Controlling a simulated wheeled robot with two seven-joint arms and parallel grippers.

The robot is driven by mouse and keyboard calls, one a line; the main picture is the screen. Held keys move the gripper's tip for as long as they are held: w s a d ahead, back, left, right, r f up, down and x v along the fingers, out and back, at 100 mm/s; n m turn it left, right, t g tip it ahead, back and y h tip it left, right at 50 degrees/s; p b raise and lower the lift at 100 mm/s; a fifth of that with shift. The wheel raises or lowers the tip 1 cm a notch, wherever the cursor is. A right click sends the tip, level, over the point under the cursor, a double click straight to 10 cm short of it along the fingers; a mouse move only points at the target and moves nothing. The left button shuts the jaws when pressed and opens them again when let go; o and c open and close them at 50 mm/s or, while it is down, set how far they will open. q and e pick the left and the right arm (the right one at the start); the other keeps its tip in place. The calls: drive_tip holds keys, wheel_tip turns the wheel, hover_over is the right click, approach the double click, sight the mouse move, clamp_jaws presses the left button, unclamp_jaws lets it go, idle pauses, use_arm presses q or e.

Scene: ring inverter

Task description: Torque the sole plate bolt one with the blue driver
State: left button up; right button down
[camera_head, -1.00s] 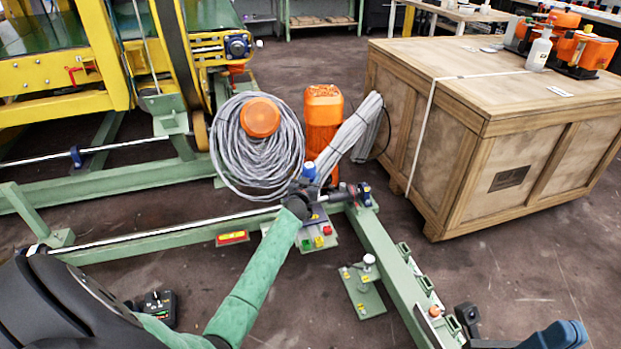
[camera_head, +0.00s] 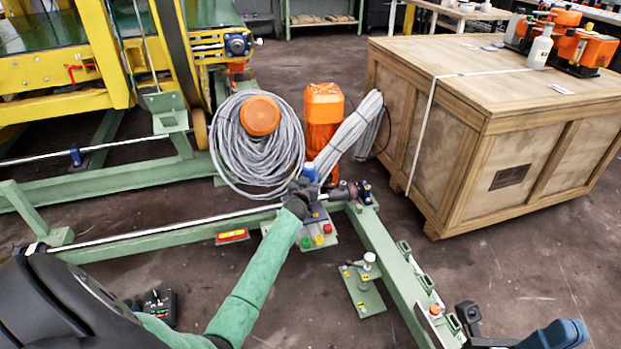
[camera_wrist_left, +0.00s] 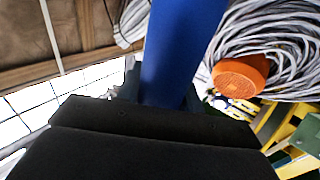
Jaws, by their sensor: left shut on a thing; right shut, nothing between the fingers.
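The blue driver (camera_head: 310,173) stands in my left gripper (camera_head: 302,189), beside the orange motor near the middle of the head view. In the left wrist view its blue shaft-like body (camera_wrist_left: 180,50) rises from behind the dark gripper body. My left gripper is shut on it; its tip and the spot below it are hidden. A green plate (camera_head: 316,236) with red, yellow and green pieces lies just below the gripper. I cannot tell which bolt is bolt one. My right gripper (camera_head: 466,314) is shut and empty at the lower right, by the green beam.
An orange motor (camera_head: 323,110) and a grey cable coil (camera_head: 232,150) stand behind the left gripper. A green frame beam (camera_head: 390,255) runs to the lower right. A small green plate (camera_head: 362,292) with a knob lies beside it. A wooden crate (camera_head: 520,180) fills the right.

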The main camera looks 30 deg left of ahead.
use_arm(q)
drive_tip(key=shift+f, duration=0.2)
idle(0.4)
drive_tip(key=shift+f+b, duration=0.4)
idle(0.3)
idle(0.4)
drive_tip(key=shift+f, duration=0.15)
idle(0.6)
